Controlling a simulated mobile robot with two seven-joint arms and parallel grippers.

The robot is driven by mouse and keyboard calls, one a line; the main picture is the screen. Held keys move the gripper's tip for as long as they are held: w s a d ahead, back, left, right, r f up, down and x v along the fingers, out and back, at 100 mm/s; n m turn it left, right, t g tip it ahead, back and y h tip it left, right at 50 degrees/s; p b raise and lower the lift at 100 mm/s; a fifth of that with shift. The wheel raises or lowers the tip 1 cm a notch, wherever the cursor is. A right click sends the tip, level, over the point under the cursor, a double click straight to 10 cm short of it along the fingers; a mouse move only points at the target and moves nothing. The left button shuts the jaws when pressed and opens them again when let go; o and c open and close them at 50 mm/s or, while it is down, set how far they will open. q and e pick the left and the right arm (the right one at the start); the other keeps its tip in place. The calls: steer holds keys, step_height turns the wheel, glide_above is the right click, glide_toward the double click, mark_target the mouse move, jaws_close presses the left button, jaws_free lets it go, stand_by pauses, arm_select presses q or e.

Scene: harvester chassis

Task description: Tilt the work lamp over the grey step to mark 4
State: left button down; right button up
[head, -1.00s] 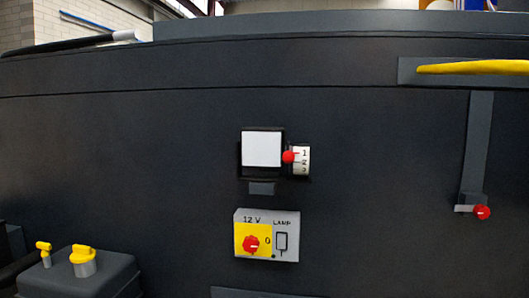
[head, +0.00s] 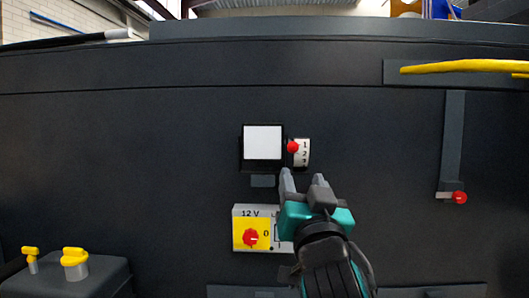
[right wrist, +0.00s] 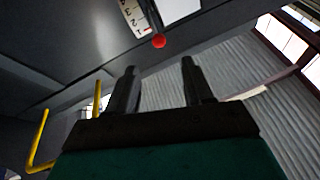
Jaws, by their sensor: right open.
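The work lamp (head: 262,143) has a white square face in a black frame on the dark panel, in the middle of the head view. A red knob (head: 293,147) sits at its right edge, beside a white number scale (head: 303,152) and close to mark 1. My right gripper (head: 302,176) is open and empty, just below the scale. In the right wrist view, the red knob (right wrist: 159,41) lies beyond the gripper's two spread fingertips (right wrist: 160,66), apart from them. The scale (right wrist: 135,16) and part of the lamp face (right wrist: 178,8) show at the top. My left gripper is not in view.
A 12 V switch box (head: 240,213) with a red knob on yellow is below the lamp, partly covered by my right gripper. A yellow handrail (head: 465,66) and a red-knobbed lever (head: 455,150) are at right. A box with yellow caps (head: 75,275) stands lower left.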

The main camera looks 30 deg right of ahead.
mark_target(294, 150)
steer(key=p+x, duration=0.2)
steer(key=x, duration=0.9)
steer(key=shift+w+d+r, duration=0.1)
steer(key=shift+w+d, duration=0.1)
steer(key=shift+w+d+r+p, duration=0.15)
steer(key=shift+w+d+p, duration=0.15)
steer(key=shift+w, duration=0.25)
steer(key=shift+c, duration=0.2)
jaws_close()
